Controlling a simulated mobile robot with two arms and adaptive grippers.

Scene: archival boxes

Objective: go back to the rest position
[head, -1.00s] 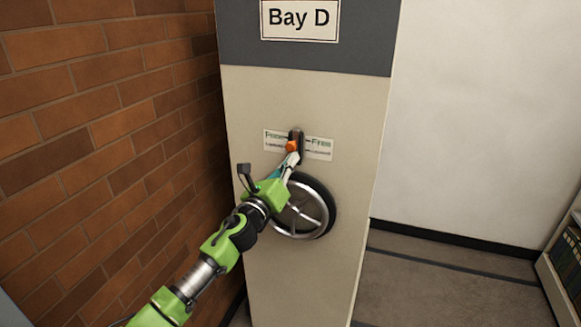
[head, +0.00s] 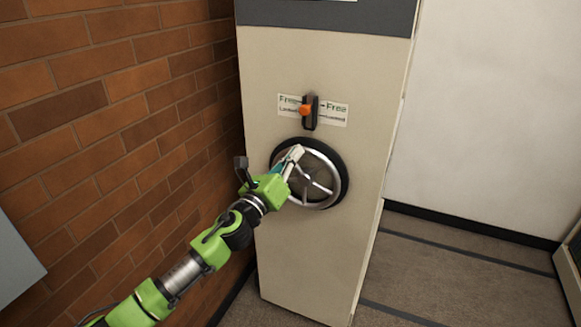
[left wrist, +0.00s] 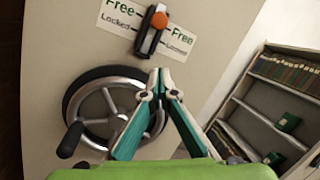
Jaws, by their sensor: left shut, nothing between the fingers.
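My left gripper (head: 297,154) is shut and empty. In the head view it overlaps the upper left of the handwheel (head: 331,192), a silver spoked wheel with a black rim on the beige cabinet end. The left wrist view shows the closed fingertips (left wrist: 159,71) in front of the wheel's right side (left wrist: 91,113); I cannot tell whether they touch it. Above the wheel is a dark lock lever with an orange knob (head: 305,110), also in the left wrist view (left wrist: 158,20). Its label (head: 334,113) reads Free and Locked. My right gripper is not in view.
A brick wall (head: 85,120) stands close on the left, beside my left arm. Grey floor (head: 450,265) is clear to the right of the cabinet, before a white wall. The left wrist view shows shelves (left wrist: 262,115) with boxes or binders at the right.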

